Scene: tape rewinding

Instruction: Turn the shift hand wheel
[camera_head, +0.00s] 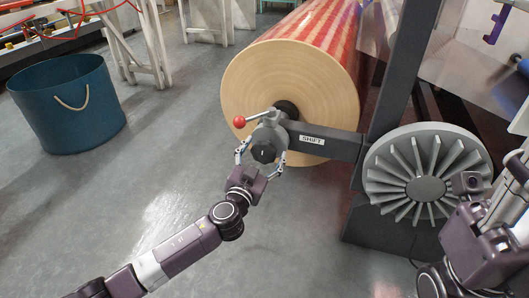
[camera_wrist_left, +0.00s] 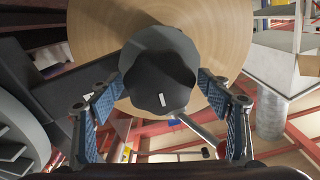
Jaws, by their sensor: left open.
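The shift hand wheel, a dark lobed knob (camera_head: 263,153), sits on the end of the grey arm labelled SHIFT (camera_head: 312,139). It also fills the middle of the left wrist view (camera_wrist_left: 158,72), with a small white mark on its face. My left gripper (camera_head: 261,157) is open, with one blue-padded finger on each side of the knob.
A lever with a red ball (camera_head: 239,121) sticks out left beside the knob. A large roll (camera_head: 290,82) with red-striped wrap lies behind. A grey finned wheel (camera_head: 426,176) stands on the right. A blue bucket (camera_head: 68,105) stands at the left. The floor (camera_head: 172,130) between is clear.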

